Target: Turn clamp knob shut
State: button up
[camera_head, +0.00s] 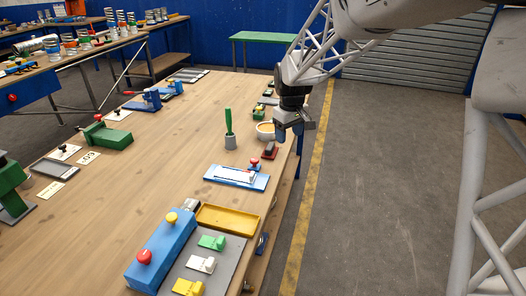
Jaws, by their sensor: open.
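A small red knob (254,162) tops a blue clamp at the far right corner of a blue board (212,177). A white plate (232,174) with a thin dark line lies on this board. A red block with a black knob (270,147) stands just behind it, near the table's right edge. I cannot tell which knob is the clamp knob, or whether either is tight. My gripper (289,135) points down by the table's right edge, above and right of both knobs. It is open, and I see nothing held. The gap between its fingers is hard to make out.
A cup with a green-handled tool (229,130) and a bowl (263,131) stand nearby. In front are a yellow tray (228,220), a blue button box (163,250) and a grey panel with several switches (228,262). The table's middle (160,160) is clear.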

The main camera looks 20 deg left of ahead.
aim_at(254, 159)
jog(key=w+a+f+n, duration=0.1)
jog(key=a+f, duration=0.2)
jog(key=a, duration=0.1)
jog(key=w+a+f+n, duration=0.1)
jog(key=w+a+f, duration=0.1)
jog(key=a, duration=0.3)
jog(key=w+a+f, duration=0.2)
jog(key=a+f, duration=0.1)
jog(key=a, duration=0.1)
jog(key=shift+a+f+n+g, duration=0.15)
jog(key=shift+f+n+g, duration=0.15)
jog(key=shift+n, duration=0.1)
jog(key=shift+f, duration=0.1)
jog(key=shift+f, duration=3.8)
jog(key=c, duration=0.9)
